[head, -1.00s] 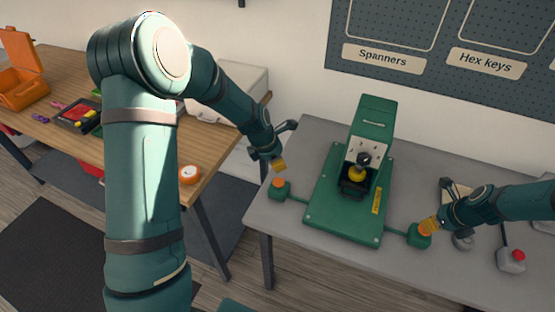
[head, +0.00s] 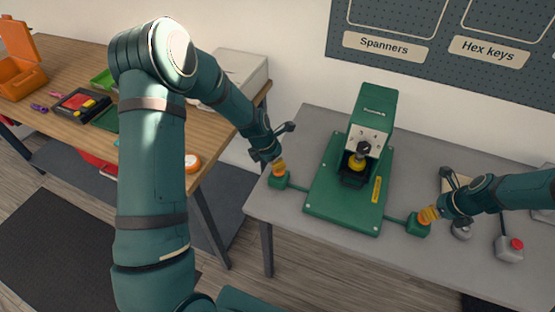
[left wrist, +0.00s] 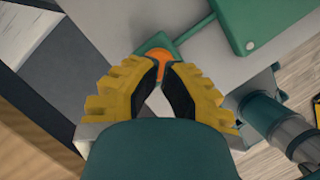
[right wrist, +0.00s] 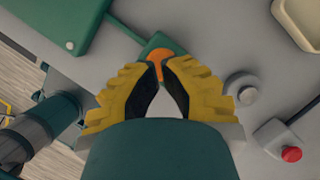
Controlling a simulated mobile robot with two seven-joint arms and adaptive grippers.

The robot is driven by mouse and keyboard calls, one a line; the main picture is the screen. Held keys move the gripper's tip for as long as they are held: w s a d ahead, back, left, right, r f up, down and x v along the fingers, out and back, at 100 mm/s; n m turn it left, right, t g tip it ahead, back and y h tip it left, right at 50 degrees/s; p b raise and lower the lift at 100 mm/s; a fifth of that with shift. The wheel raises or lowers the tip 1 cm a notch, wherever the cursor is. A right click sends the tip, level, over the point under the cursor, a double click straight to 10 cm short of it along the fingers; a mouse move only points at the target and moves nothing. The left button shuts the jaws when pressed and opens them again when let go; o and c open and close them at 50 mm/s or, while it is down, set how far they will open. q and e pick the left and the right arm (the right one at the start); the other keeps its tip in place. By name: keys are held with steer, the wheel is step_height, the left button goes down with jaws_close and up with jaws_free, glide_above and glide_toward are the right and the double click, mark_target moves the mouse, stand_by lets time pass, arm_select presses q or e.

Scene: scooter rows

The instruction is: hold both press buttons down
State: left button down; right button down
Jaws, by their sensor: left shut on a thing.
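The green press (head: 368,130) stands on its green base plate with a yellow piece (head: 357,161) under its head. The left press button, an orange cap on a green box (head: 277,182), sits left of the plate. My left gripper (head: 279,168) is shut with its fingertips at this button; the orange cap (left wrist: 160,54) shows at the tips. The right press button, on a green box (head: 417,228), sits right of the plate. My right gripper (head: 428,215) is shut, its tips at the orange cap (right wrist: 160,56). The fingers partly hide both caps, so how far they are pressed cannot be told.
A grey box with a red button (head: 510,248) and a round grey knob (head: 461,232) lie right of the right button. A wooden table (head: 60,60) with an orange case (head: 20,68) stands at left. The grey bench front (head: 290,222) is clear.

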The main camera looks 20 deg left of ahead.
arm_select(q)
steer(key=shift+f, duration=0.3)
steer(key=shift+f, duration=0.35)
steer(key=shift+f, duration=0.3)
steer(key=shift+f, duration=0.35)
steer(key=shift+f, duration=0.45)
arm_select(e)
steer(key=shift+f, duration=0.9)
steer(key=shift+f, duration=0.35)
